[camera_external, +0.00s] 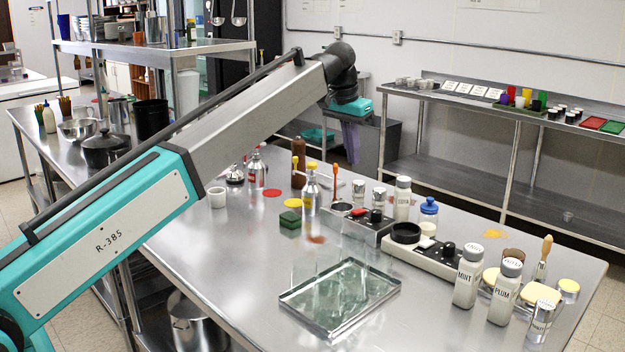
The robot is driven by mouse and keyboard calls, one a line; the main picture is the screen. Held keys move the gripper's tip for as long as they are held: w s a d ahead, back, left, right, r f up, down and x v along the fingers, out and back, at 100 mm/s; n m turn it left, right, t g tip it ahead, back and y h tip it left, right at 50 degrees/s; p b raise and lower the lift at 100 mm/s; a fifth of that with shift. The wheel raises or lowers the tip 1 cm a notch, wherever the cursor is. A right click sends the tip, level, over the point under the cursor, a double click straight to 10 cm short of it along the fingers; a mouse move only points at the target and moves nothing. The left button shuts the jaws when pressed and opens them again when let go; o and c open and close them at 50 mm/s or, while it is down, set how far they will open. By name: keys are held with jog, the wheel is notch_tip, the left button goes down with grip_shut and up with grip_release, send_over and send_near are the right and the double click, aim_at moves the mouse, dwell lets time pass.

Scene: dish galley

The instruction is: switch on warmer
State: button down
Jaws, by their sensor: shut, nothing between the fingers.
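Two low grey appliances stand on the steel table, and I cannot tell for sure which is the warmer. The farther appliance (350,230) has a dark round plate at its left end and red and dark knobs on top. The nearer appliance (440,262) has a black round ring or plate, a pale round piece and dark knobs. Whether either is on does not show. My gripper (353,160) points down, shut and empty, in the air at the upper middle of the picture, appearing above and behind the farther appliance, apart from both.
A glass tray (340,296) lies on the steel table (230,270). Labelled shakers, MINT (467,278) and PLUM (504,295), stand at the right. Bottles (311,188) and a green block (290,220) stand left of the appliances. The table's left front is clear.

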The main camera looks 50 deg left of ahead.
jog(key=p, duration=0.4)
send_over(355, 212)
jog(key=x, duration=0.3)
jog(key=s+x, duration=0.1)
jog(key=x, duration=0.3)
jog(key=s+x, duration=0.1)
jog(key=x, duration=0.3)
jog(key=shift+s+a+f, duration=0.1)
jog(key=shift+s+f, duration=0.05)
jog(key=shift+f, duration=0.3)
jog(key=shift+s+f, duration=0.1)
jog(key=shift+f, duration=0.85)
jog(key=shift+f, duration=0.1)
jog(key=shift+s+f+t+b, duration=0.35)
jog(key=shift+f+t+b, duration=0.2)
jog(key=shift+b, duration=0.5)
jog(key=shift+w+r, duration=0.1)
jog(key=shift+r, duration=0.1)
jog(key=shift+w, duration=0.15)
jog(key=shift+w+r+p, duration=0.3)
jog(key=shift+w, duration=0.3)
